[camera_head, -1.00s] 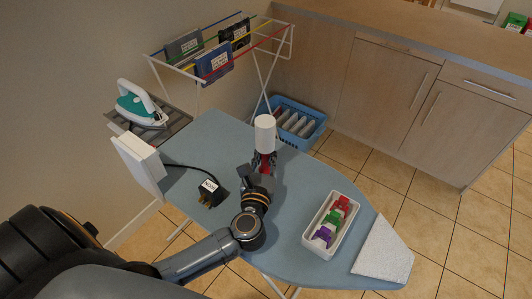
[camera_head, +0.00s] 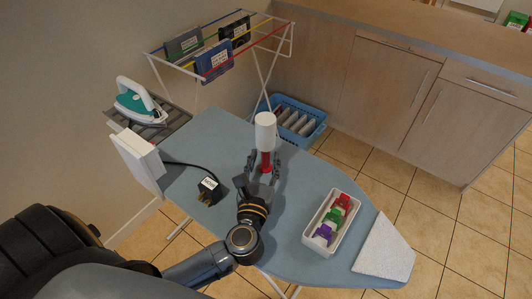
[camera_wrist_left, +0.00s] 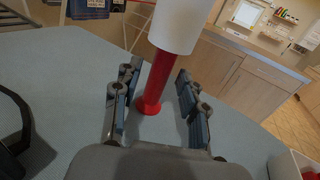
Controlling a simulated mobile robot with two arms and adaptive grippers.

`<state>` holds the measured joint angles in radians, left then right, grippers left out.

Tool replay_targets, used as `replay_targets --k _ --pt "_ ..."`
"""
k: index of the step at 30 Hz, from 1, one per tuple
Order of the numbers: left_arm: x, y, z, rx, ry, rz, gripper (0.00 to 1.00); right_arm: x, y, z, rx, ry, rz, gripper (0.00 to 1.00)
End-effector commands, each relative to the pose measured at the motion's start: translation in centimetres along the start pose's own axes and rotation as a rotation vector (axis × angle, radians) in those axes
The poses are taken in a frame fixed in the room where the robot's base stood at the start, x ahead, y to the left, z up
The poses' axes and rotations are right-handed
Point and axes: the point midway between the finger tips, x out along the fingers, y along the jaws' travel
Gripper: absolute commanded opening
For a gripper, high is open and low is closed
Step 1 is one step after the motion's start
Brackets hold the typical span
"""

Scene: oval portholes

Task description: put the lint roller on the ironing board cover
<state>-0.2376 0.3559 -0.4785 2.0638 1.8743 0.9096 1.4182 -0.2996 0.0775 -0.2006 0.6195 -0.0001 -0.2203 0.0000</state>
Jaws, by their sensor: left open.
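The lint roller (camera_head: 265,133), with a white roll on top and a red handle, stands upright on the blue-grey ironing board cover (camera_head: 215,135), near its back edge. In the left wrist view the lint roller (camera_wrist_left: 158,75) has its red flared base on the cover (camera_wrist_left: 60,75), and its top is cut off. My left gripper (camera_head: 264,163) is open, with one finger on each side of the red handle and gaps to both. My right gripper is not in view.
A white tray (camera_head: 314,243) of coloured clips and a white cloth (camera_head: 384,250) lie on the right of the board. A black plug (camera_head: 209,190) with a cable lies to the left. The iron (camera_head: 135,103) rests at the far left. A blue basket (camera_head: 316,133) stands on the floor behind.

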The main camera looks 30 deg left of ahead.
Motion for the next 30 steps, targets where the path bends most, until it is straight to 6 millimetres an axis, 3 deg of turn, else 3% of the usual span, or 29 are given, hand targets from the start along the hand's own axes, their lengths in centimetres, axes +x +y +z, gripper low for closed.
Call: replay_targets --k 6,12,30 --pt "-5.0 0.0 -0.5 -0.001 0.005 0.0 0.42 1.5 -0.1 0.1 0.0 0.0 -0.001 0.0" --pt "-7.8 0.0 -0.3 0.0 0.003 -0.001 0.42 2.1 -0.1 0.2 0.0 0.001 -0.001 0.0" --pt "-8.6 0.0 0.0 0.0 0.0 0.001 0.42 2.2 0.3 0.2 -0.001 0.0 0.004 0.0"
